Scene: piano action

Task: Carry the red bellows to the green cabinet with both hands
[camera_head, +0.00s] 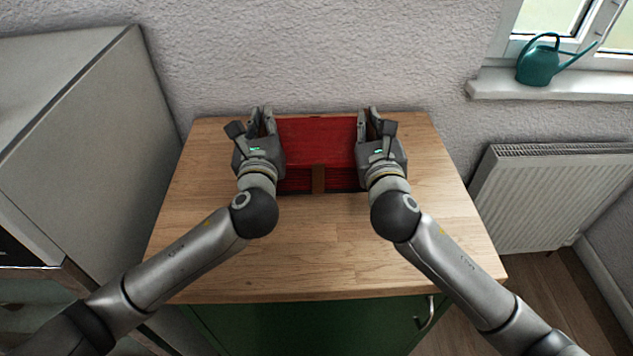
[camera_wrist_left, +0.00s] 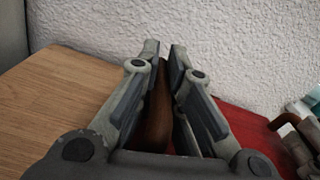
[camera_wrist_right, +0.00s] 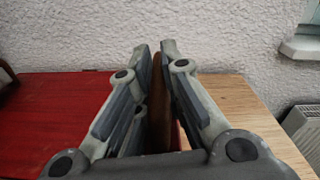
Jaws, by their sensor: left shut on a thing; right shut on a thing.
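The red bellows (camera_head: 316,141) is over the wooden top of the green cabinet (camera_head: 300,324), near its back edge by the wall. It has a brown strap at its front middle; whether it rests on the top I cannot tell for certain. My left gripper (camera_head: 262,112) is shut on the bellows' left side, on a brown handle-like part (camera_wrist_left: 158,112). My right gripper (camera_head: 369,114) is shut on the right side, on a similar brown part (camera_wrist_right: 159,105). The red top also shows in the left wrist view (camera_wrist_left: 250,128) and the right wrist view (camera_wrist_right: 50,110).
A grey cabinet (camera_head: 75,100) stands close on the left. A white radiator (camera_head: 545,198) is on the wall at the right. A teal watering can (camera_head: 538,65) stands on the window sill (camera_head: 550,87). The front of the wooden top (camera_head: 320,250) is bare.

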